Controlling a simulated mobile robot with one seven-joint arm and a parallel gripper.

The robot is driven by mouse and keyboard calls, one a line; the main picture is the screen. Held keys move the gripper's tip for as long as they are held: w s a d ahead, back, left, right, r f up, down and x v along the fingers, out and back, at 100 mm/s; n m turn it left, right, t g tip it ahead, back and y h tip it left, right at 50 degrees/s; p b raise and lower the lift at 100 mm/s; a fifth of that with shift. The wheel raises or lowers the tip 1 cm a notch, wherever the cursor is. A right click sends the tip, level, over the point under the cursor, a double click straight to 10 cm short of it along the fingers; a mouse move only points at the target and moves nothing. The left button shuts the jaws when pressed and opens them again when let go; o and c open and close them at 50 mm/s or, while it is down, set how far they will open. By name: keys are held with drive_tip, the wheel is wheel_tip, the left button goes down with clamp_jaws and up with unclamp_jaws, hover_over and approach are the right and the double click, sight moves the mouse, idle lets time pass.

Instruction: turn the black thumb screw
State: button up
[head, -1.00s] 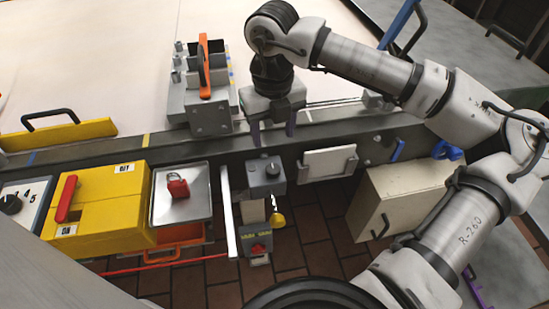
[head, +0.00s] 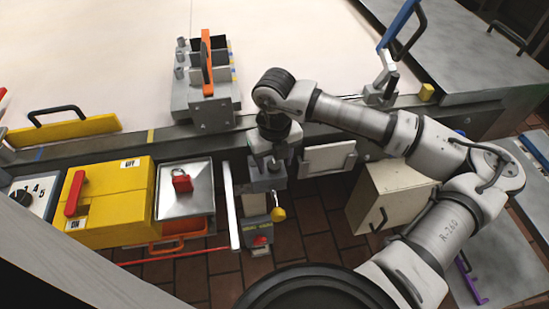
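My gripper (head: 268,172) points down at the small grey box (head: 265,185) on the front of the machine, below the rail. The gripper is right over or against the top of that box. The dark knob that showed on this box earlier, which may be the black thumb screw, is now hidden behind the gripper. I cannot tell whether the fingers touch it, or whether they are open or shut.
Left of the gripper are a white upright bar (head: 231,205), a metal tray (head: 186,200) with a red padlock (head: 182,181), and a yellow switch box (head: 108,200). A grey fixture with an orange handle (head: 207,62) stands above. A white plate (head: 328,158) is close right.

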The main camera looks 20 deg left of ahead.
drive_tip(key=c, duration=0.9)
drive_tip(key=shift+f+b, duration=0.15)
drive_tip(key=shift+b, duration=0.25)
